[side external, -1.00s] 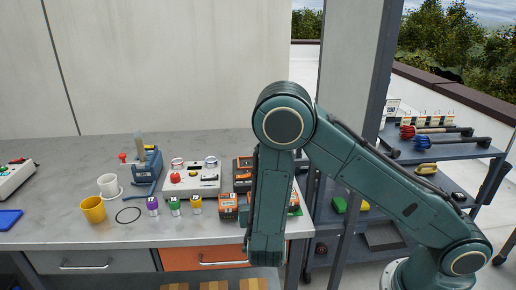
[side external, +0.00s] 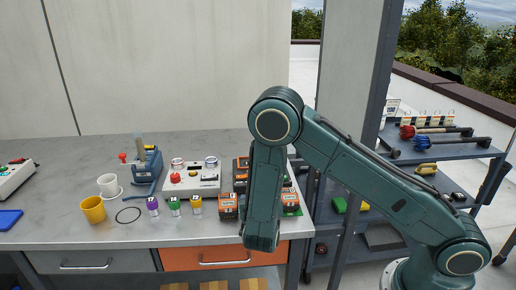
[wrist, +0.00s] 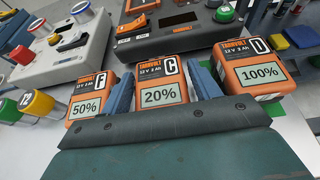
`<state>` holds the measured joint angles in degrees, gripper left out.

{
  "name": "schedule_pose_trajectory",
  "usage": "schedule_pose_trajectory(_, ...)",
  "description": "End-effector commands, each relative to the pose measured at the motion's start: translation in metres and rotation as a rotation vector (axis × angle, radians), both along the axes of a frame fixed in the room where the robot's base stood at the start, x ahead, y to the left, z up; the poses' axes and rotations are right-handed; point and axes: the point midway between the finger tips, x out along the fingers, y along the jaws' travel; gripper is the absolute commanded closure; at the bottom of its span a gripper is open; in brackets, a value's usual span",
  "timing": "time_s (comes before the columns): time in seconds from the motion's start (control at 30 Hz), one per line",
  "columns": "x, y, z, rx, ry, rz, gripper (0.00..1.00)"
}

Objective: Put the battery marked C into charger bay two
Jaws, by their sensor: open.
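The battery marked C (wrist: 163,97), orange and black with a 20% label, stands upright in the middle of the wrist view. My gripper (wrist: 164,84) is open, with one blue finger on each side of this battery; I cannot tell whether they touch it. The charger (wrist: 158,38), orange and dark grey, lies just behind the batteries; its bay numbers are not readable. In the side view part of the charger (side external: 241,173) shows left of my forearm, which hides the gripper and the battery marked C.
Battery F (wrist: 90,102), 50%, is close on the left and battery D (wrist: 257,72), 100%, close on the right. A grey switch box (wrist: 68,45) stands at back left. Coloured cans (side external: 174,206) and a yellow mug (side external: 92,209) stand farther left on the bench.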

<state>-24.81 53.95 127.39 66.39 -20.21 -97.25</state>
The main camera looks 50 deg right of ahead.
Motion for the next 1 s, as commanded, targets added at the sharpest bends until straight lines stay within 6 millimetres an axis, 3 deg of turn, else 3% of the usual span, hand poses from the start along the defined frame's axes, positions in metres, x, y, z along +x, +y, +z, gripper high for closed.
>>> schedule_pose_trajectory(0.2,0.0,0.0,0.0,0.0,0.0,0.0,0.38)
schedule_pose_trajectory(0.47,0.0,0.0,0.001,-0.001,-0.002,0.0,0.88)
schedule_pose_trajectory(1.0,0.001,0.0,0.011,-0.001,-0.005,-0.001,0.89)
